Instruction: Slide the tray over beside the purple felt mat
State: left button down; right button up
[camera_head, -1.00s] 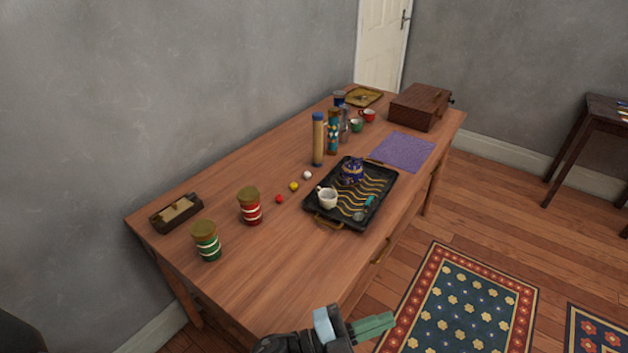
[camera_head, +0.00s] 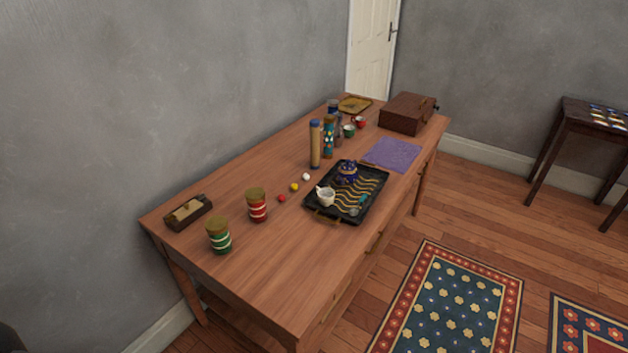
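The black tray (camera_head: 321,206) with gold wavy lines lies on the wooden table, near its front edge. A blue teapot (camera_head: 347,173), a white cup (camera_head: 326,196) and a small teal-handled item (camera_head: 361,201) are on it. The purple felt mat (camera_head: 392,154) lies flat behind the tray and to its right. The tray's far end is close to the mat's near edge; I cannot tell whether they touch. Neither gripper is in view.
On the wooden table (camera_head: 262,290) stand red (camera_head: 257,205) and green (camera_head: 219,236) striped canisters, several small balls, tall cylinders (camera_head: 315,145), cups, a yellow tray (camera_head: 354,104) and a brown box (camera_head: 407,114). The table's near end is bare. Patterned rugs (camera_head: 455,300) lie on the floor.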

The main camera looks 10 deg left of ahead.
aim_at(370, 181)
jog(key=i+l+u, duration=0.1)
jog(key=u, duration=0.25)
jog(key=i+l+u, duration=0.1)
jog(key=u, duration=0.25)
jog(key=i+l+u, duration=0.2)
jog(key=l, duration=0.3)
jog(key=l+u, duration=0.15)
jog(key=l, duration=0.3)
jog(key=i+l, duration=0.1)
jog(key=l, duration=0.35)
jog(key=i+l, duration=0.1)
jog(key=l, duration=0.35)
jog(key=i+l+u, duration=0.1)
jog(key=l, duration=0.35)
jog(key=i+l, duration=0.1)
jog(key=l, duration=0.35)
